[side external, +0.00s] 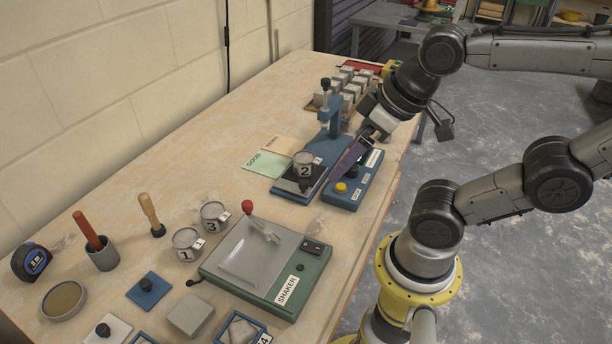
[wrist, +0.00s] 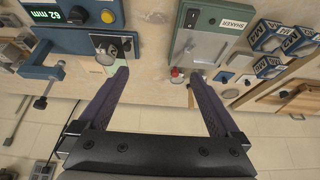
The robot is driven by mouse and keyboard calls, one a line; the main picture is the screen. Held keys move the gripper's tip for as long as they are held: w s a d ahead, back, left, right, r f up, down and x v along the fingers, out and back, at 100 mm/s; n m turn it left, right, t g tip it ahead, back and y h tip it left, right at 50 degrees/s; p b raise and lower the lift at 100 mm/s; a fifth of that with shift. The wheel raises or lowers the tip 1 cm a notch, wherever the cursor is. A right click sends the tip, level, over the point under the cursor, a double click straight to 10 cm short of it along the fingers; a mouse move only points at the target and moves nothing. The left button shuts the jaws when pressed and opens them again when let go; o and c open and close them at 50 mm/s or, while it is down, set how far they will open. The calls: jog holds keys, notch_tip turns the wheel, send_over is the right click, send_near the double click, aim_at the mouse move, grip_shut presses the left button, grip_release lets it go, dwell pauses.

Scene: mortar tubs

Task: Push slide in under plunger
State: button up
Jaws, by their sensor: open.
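The blue plunger stand (side external: 331,118), topped by a black knob, rises at the far end of a long blue base. Cup 2 (side external: 303,162) stands on the dark slide (side external: 287,184) at the base's near end, out from under the plunger. A dark knob shows on the slide just in front of the cup. My gripper (wrist: 158,76) has its purple fingers wide apart and nothing between them. In the side view one finger (side external: 350,156) passes just right of the cup; I cannot tell whether it touches. In the wrist view the cup (wrist: 112,48) lies beside the left fingertip.
A blue control box with a yellow button (side external: 341,187) stands right of the base; its display (wrist: 60,14) reads 62 mm. A green card (side external: 266,163) lies left of the base. The shaker (side external: 265,262), cup 3 (side external: 213,215) and cup 1 (side external: 186,243) stand nearer the camera.

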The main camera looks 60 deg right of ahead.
jog(key=c, duration=0.4)
jog(key=shift+w+d+r+m, duration=0.15)
jog(key=shift+r+m, duration=0.05)
jog(key=shift+m, duration=0.6)
jog(key=shift+c, duration=1.2)
jog(key=m+g+h, duration=0.3)
jog(key=m, duration=0.4)
send_over(304, 182)
jog(key=s+a, duration=0.4)
notch_tip(304, 182, down, 6)
jog(key=shift+t, duration=0.3)
jog(key=x, duration=1.3)
jog(key=shift+w+d, duration=0.15)
jog(key=shift+d, duration=0.05)
